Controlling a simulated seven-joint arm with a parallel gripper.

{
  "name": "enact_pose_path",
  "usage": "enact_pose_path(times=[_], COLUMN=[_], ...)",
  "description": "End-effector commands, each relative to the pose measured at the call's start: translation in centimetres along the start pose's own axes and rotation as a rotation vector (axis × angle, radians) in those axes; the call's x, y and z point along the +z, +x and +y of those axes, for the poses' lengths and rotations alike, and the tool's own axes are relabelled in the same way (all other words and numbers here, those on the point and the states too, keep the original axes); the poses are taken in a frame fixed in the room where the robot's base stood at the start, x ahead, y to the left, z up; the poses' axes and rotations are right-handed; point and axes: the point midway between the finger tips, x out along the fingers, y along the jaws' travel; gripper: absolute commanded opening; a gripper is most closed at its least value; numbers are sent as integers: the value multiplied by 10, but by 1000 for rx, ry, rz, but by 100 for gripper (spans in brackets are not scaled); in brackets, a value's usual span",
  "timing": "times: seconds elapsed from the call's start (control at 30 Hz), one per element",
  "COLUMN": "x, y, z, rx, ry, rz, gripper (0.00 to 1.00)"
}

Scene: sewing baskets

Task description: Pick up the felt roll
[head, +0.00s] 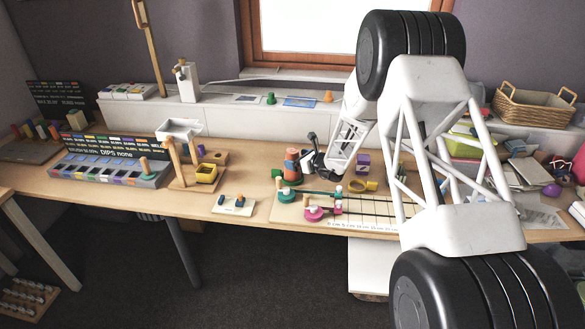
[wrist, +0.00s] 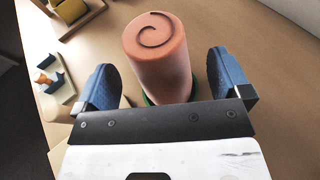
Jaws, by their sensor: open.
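The felt roll (wrist: 158,52) is an upright salmon-orange cylinder with a dark spiral on its top end, in the upper middle of the wrist view. In the head view the orange roll (head: 291,162) stands near the middle of the table, with green at its foot. My gripper (wrist: 164,80) is open, with one blue fingertip on each side of the roll in the picture and a visible gap on both sides. In the head view my gripper (head: 309,150) is just right of the roll. The roll's lower part is hidden behind the gripper body in the wrist view.
A small tray with blue pieces (head: 233,205) lies left of the roll. A wooden stand with a yellow box (head: 206,173) is farther left. A gridded mat (head: 360,212) with pink and teal round pieces lies in front right. A purple block (head: 362,160) and yellow ring stand right.

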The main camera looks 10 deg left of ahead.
Motion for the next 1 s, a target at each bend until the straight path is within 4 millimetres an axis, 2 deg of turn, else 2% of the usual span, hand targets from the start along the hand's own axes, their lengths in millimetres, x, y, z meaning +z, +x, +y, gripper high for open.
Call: enact_pose_path(times=[0.1,0.3,0.93,1.0], x=[1,1,1,1], y=[13,26,28,28], z=[0,0,0,0], rx=[2,1,1,1], ry=[-1,-1,-1,-1], rz=[-1,-1,-1,-1], gripper=[96,96,96,85])
